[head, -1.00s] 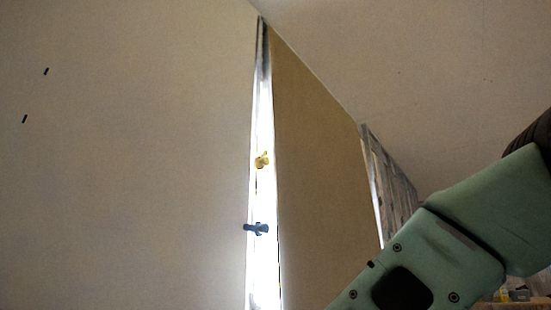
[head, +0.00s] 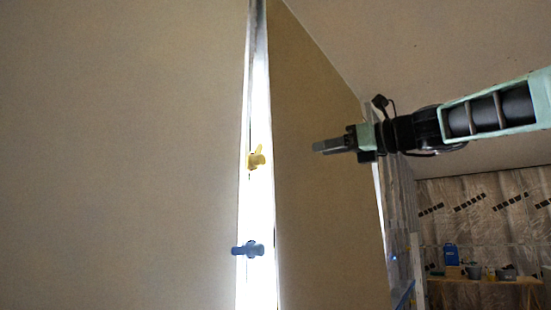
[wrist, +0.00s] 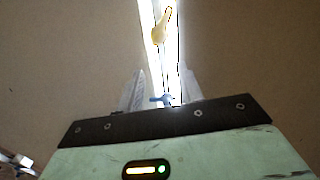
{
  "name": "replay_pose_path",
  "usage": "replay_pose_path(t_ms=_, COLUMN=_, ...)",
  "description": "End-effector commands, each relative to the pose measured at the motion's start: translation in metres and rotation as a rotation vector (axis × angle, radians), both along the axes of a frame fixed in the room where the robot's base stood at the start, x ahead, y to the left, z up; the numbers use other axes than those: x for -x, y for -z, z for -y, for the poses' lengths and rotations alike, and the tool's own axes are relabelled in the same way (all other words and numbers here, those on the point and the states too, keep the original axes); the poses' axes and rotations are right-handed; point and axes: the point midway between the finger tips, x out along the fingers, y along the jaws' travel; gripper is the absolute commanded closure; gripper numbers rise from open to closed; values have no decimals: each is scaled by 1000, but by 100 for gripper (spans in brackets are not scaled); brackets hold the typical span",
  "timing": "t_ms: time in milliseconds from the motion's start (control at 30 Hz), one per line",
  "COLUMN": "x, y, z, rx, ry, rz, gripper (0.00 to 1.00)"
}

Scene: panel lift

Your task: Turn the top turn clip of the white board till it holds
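The large pale board (head: 120,150) fills the left of the head view, beside a bright upright gap. The yellow turn clip (head: 257,160) is the upper clip in this gap, with its wing pointing mostly up; it also shows at the top of the wrist view (wrist: 160,27). A blue clip (head: 247,249) lies crosswise lower down, its left end at the board's edge; in the wrist view it shows partly between my fingers (wrist: 162,99). My gripper (head: 318,147) is right of the yellow clip and apart from it. In the wrist view its fingers (wrist: 162,72) are open and empty.
A second, brown-looking panel (head: 325,200) stands right of the gap, behind my gripper in the head view. A sloping ceiling (head: 400,50) is above. At the far lower right is a table (head: 485,292) with a blue container (head: 451,254) and several small items.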

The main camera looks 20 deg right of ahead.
Motion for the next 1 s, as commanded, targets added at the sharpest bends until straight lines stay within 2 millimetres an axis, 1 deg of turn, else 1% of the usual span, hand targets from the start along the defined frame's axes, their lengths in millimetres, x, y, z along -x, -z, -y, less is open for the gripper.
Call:
replay_pose_path(t_ms=167, x=-16, y=-1, z=-12, rx=-2, ry=-2, rz=-4, gripper=63)
replay_pose_path(t_ms=700, x=-106, y=-2, z=-78, rx=2, ry=-2, rz=-4, gripper=63)
replay_pose_path(t_ms=833, x=-123, y=-1, z=-90, rx=2, ry=-1, rz=-2, gripper=63)
replay_pose_path(t_ms=1000, x=-136, y=0, z=-99, rx=2, ry=0, rz=-2, gripper=63)
